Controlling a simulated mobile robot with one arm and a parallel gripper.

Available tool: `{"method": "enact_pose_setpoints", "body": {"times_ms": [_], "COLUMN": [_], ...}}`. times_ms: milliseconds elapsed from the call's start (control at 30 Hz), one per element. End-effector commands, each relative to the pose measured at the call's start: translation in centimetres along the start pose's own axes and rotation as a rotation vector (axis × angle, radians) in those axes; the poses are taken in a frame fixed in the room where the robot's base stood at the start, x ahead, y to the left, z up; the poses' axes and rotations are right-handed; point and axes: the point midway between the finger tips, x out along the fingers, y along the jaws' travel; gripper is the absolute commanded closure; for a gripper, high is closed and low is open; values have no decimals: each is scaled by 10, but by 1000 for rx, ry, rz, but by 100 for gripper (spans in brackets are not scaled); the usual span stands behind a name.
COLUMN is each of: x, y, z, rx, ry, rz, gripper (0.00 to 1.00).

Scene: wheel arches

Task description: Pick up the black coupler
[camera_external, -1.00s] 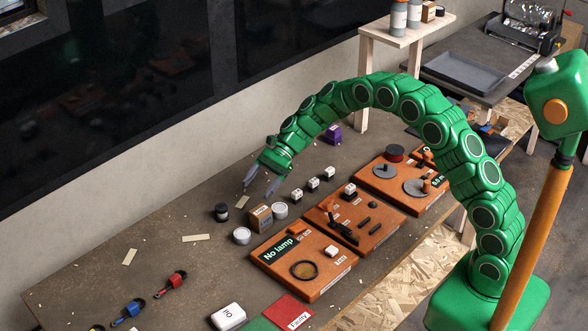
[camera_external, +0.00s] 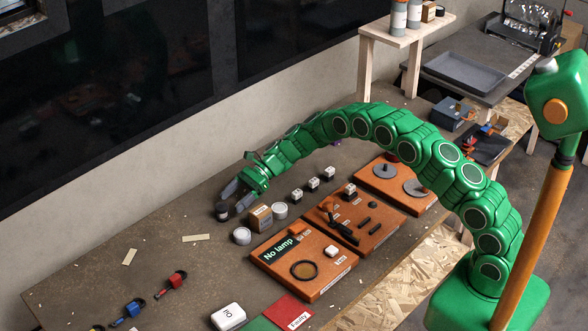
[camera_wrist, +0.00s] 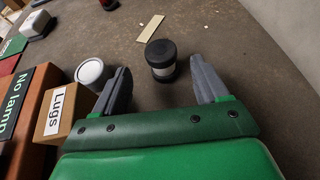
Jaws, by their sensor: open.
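The black coupler (camera_wrist: 161,60) is a short upright cylinder with a black cap and a pale band. In the external view my gripper (camera_external: 236,203) is low over the table at the coupler (camera_external: 222,211), which the fingers partly hide. I cannot tell whether a finger touches it.
A box marked Lugs (camera_wrist: 60,114) and a white-topped round tin (camera_wrist: 91,73) stand close to the left finger in the wrist view. Orange boards (camera_external: 300,262) lie to the right. A pale strip (camera_wrist: 151,28) lies beyond the coupler. The table to the left is mostly clear.

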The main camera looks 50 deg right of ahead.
Motion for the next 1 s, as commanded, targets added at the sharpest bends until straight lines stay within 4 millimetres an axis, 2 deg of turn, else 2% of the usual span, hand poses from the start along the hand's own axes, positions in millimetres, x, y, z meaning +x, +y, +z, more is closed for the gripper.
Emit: {"method": "enact_pose_setpoints", "body": {"times_ms": [267,567,833,1000], "x": [19,55,58,58], "y": [0,-2,-3,-3], "z": [-2,-3,-3,-3], "rx": [0,-1,-1,-1], "ry": [2,2,1,1], "rz": [1,0,-1,-1], "gripper": [27,27,27,53]}}
